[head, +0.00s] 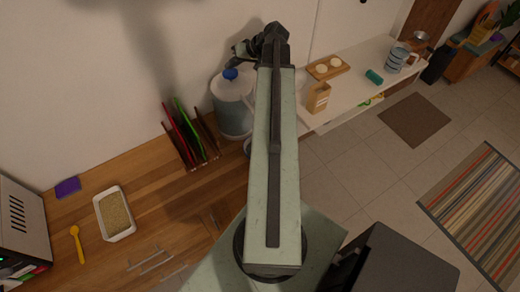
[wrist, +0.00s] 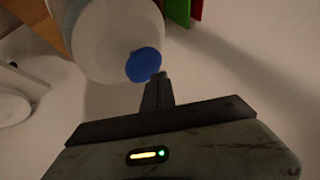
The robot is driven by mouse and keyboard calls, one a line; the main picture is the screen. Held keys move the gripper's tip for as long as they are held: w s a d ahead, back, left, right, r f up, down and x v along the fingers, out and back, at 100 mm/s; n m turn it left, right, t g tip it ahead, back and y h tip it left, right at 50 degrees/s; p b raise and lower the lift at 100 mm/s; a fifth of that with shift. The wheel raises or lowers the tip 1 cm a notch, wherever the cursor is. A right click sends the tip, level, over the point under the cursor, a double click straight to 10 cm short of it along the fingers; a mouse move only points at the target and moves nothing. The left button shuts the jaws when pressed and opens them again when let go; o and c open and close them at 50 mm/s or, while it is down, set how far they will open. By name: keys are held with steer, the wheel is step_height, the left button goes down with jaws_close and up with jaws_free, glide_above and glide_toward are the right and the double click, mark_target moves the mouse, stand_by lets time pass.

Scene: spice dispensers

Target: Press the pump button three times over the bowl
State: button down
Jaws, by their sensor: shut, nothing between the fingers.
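The dispenser is a large pale, translucent jug (head: 233,112) with a blue pump button (head: 231,74) on top, standing on the wooden counter by the wall. In the wrist view the jug (wrist: 108,35) shows at the top and its blue button (wrist: 143,65) faces me. My gripper (head: 238,54) is above the button in the head view. In the wrist view its shut, empty fingertips (wrist: 158,77) are at the button's lower right edge; I cannot tell whether they touch it. A small grey round rim (head: 247,148), possibly the bowl, is mostly hidden behind my arm.
A rack with red and green boards (head: 187,133) stands left of the jug. A white tray of grain (head: 114,214), a yellow spoon (head: 77,243) and a purple sponge (head: 68,187) lie further left. A white shelf (head: 346,95) with a carton (head: 318,97) is right.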

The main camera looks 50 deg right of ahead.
mark_target(232, 72)
steer(key=shift+r+p, duration=3)
step_height(232, 72, down, 6)
steer(key=b, duration=0.6)
steer(key=shift+f, duration=0.1)
stand_by(0.3)
stand_by(1.9)
